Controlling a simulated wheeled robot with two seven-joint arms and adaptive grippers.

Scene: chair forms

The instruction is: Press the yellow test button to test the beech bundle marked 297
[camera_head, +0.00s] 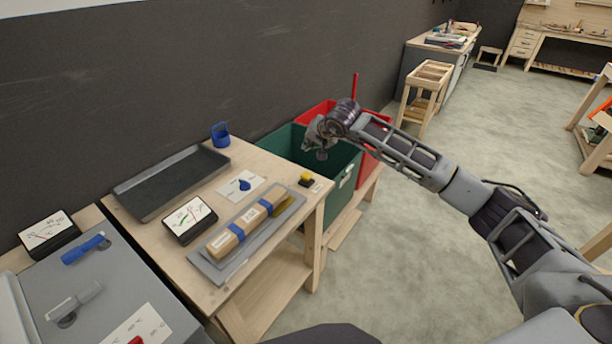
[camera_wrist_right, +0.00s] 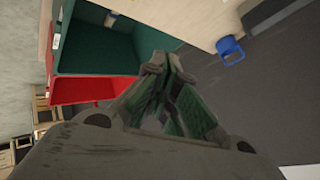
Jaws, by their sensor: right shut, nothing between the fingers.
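The yellow test button (camera_head: 306,178) sits on a small dark base near the front right corner of the wooden table. The wood bundle (camera_head: 240,230) with blue bands lies on a grey plate (camera_head: 210,268) on the same table; its markings are too small to read. My right gripper (camera_head: 321,153) is shut and empty. It hangs over the green bin, behind and a little right of the button, clear of it. My left gripper is out of view.
A green bin (camera_head: 346,184) and a red bin (camera_head: 369,165) stand beside the table (camera_head: 150,231). The table also bears a dark tray (camera_head: 195,160), a dial meter (camera_head: 189,218), a card with a blue drop (camera_head: 241,186) and a blue holder (camera_head: 220,134). Open floor lies right.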

